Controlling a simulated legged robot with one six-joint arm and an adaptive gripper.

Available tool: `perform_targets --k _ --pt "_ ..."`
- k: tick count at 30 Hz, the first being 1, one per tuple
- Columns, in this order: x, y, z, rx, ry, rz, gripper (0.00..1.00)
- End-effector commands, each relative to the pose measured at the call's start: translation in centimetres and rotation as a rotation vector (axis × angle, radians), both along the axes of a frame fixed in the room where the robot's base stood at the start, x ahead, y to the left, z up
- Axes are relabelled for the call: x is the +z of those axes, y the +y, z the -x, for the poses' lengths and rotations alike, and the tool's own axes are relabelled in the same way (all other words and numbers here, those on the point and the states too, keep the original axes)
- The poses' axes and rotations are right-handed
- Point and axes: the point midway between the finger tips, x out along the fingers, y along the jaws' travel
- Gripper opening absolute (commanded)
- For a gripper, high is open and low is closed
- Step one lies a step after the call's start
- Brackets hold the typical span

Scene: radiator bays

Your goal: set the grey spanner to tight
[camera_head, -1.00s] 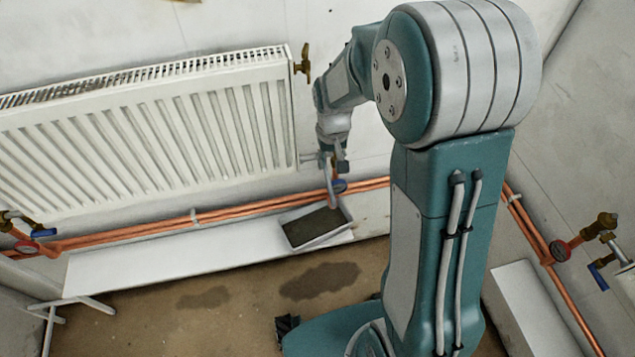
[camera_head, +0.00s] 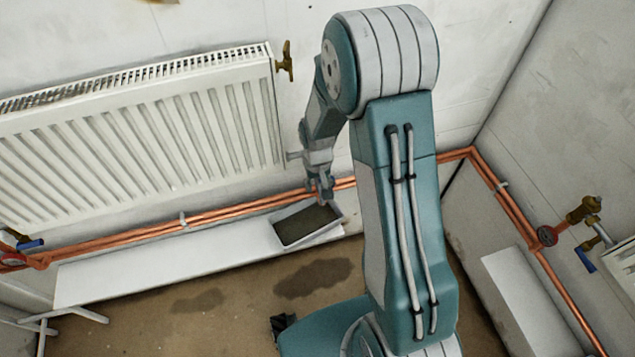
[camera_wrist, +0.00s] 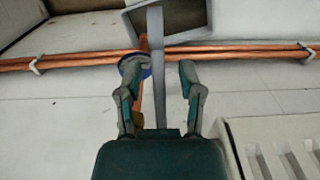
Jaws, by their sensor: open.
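In the wrist view the grey spanner (camera_wrist: 158,85) is a long, thin grey bar. It runs up the picture between the two fingers, across the copper pipes and onto the tray's edge. My gripper (camera_wrist: 160,67) is open, with one finger on each side of the bar and a visible gap on both sides. In the head view my gripper (camera_head: 322,190) is low beside the pipes, just above the tray, and the spanner cannot be made out there. A blue round part (camera_wrist: 132,68) sits behind the left finger, partly hidden.
Copper pipes (camera_head: 235,215) run along the wall. A grey tray (camera_head: 337,230) with a dark inside rests on the white ledge (camera_head: 160,268). The white radiator (camera_head: 140,135) with a brass valve (camera_head: 285,62) is left of my arm. Another valve group (camera_head: 580,212) is at right.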

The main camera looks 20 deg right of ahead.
Motion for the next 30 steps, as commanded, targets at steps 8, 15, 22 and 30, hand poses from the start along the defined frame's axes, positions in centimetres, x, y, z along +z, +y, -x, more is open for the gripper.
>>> perform_targets --k 8,15,22,30 --pt "0.0 0.0 0.0 0.000 0.000 0.000 0.00" --pt "0.1 0.0 0.0 0.000 0.003 0.000 0.00" --pt "0.6 0.0 0.1 0.000 0.059 0.000 0.00" --pt "2.1 0.0 0.4 0.000 0.238 0.000 0.00"
